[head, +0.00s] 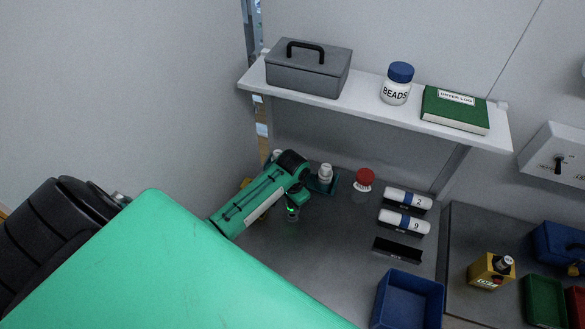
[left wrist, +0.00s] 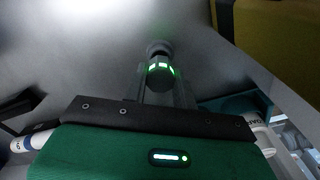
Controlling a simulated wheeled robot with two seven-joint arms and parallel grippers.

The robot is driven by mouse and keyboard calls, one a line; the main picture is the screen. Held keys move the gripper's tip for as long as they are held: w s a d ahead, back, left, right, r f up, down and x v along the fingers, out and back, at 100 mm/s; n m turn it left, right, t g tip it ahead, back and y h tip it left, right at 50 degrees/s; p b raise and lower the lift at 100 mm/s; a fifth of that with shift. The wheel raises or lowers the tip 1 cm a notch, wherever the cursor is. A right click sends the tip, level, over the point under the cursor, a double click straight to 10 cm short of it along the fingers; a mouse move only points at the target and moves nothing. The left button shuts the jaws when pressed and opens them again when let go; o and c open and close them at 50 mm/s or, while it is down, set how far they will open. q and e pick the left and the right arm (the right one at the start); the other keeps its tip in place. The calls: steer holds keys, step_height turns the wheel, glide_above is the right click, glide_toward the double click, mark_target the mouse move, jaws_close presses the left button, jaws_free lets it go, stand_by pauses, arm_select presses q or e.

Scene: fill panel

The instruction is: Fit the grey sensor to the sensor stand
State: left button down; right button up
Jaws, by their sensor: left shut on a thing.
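My left gripper (head: 293,212) is shut on a small dark grey cylinder with green lights, which looks like the grey sensor (left wrist: 160,70). In the left wrist view it sits between the fingertips (left wrist: 163,88), with a rounded grey end beyond it. In the head view the gripper points down over the grey bench, left of the red-topped piece; the sensor is small and dark there. I cannot surely pick out the sensor stand; my left arm hides part of the bench. My right gripper is not in view.
A white bottle (head: 325,172) stands in a green holder behind the gripper. To the right are a red-topped piece (head: 364,177), labelled cylinders (head: 405,222), an empty black cradle (head: 397,250) and a blue bin (head: 382,306). A shelf (head: 360,112) overhangs the back. Yellow block (left wrist: 280,40).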

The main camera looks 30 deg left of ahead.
arm_select(q)
steer(key=shift+f+b, duration=0.45)
steer(key=shift+f, duration=0.65)
steer(key=c, duration=1)
jaws_free()
steer(key=shift+c, duration=0.2)
